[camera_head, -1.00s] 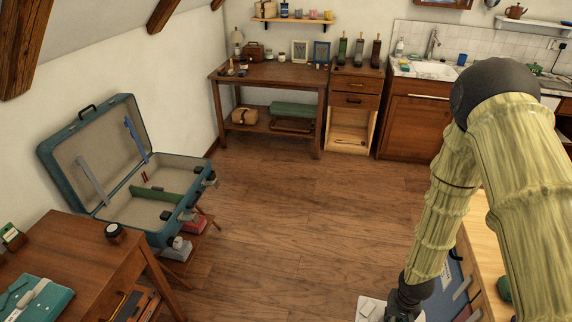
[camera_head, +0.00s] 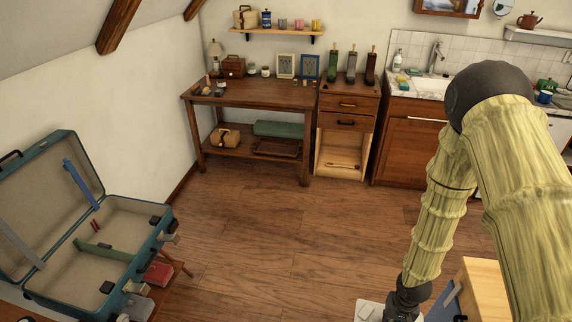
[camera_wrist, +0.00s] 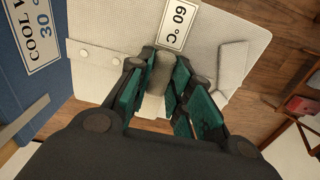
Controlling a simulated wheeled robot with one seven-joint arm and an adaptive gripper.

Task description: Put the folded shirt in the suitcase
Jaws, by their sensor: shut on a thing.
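The open teal suitcase (camera_head: 125,230) is at the left in the head view, lid raised against the wall side. Its pale base holds a green strip, and a blue strap hangs in the lid. The folded shirt (camera_wrist: 110,40) is off-white with buttons and fills the top of the wrist view. My gripper (camera_wrist: 160,78) is shut on a fold of the shirt between its green-padded fingers. In the head view a bit of the white shirt (camera_head: 369,311) shows at the bottom edge beside my dark wrist, well right of the suitcase.
A wooden workbench (camera_head: 250,95) and a drawer cabinet (camera_head: 347,107) stand at the back, with a sink counter at right. A pale wooden unit (camera_head: 486,290) is at lower right. A blue panel (camera_wrist: 35,90) marked 30 °C is beside the shirt. The middle floor is clear.

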